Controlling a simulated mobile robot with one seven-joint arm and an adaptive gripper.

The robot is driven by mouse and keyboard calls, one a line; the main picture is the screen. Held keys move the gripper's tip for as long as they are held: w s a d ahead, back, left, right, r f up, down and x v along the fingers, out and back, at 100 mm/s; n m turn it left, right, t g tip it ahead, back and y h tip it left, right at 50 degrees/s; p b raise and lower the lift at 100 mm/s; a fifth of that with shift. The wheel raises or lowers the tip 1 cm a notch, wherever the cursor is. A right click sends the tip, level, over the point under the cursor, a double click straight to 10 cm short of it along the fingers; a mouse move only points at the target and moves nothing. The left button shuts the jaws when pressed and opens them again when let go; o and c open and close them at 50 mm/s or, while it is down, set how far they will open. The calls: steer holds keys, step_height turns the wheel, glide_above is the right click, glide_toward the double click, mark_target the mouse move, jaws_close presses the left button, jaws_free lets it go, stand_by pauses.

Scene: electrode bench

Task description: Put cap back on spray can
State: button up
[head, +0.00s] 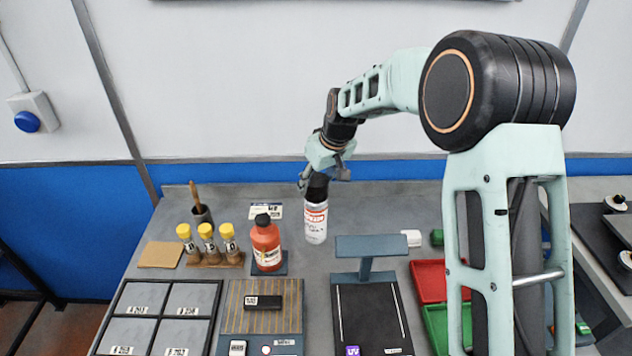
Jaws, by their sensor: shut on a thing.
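The spray can (315,223) is white with red and dark lettering. It stands upright on the grey bench, near the middle of the picture. A black cap (318,187) is at the top of the can, in line with it. I cannot tell whether the cap is seated on the can or just above it. My gripper (320,180) points down over the can and is shut on the cap, with a finger on each side. The can's nozzle is hidden.
An orange bottle (266,246) stands close left of the can. Yellow-capped vials (207,240) in a wooden rack and a dark cup (201,214) are further left. A UV stand (371,247) is in front right. Red (430,281) and green trays lie to the right.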

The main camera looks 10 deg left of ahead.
steer(key=o, duration=0.8)
steer(key=o, duration=0.5)
steer(key=shift+r+p, duration=2.05)
steer(key=shift+r, duration=1.5)
steer(key=shift+c, duration=0.6)
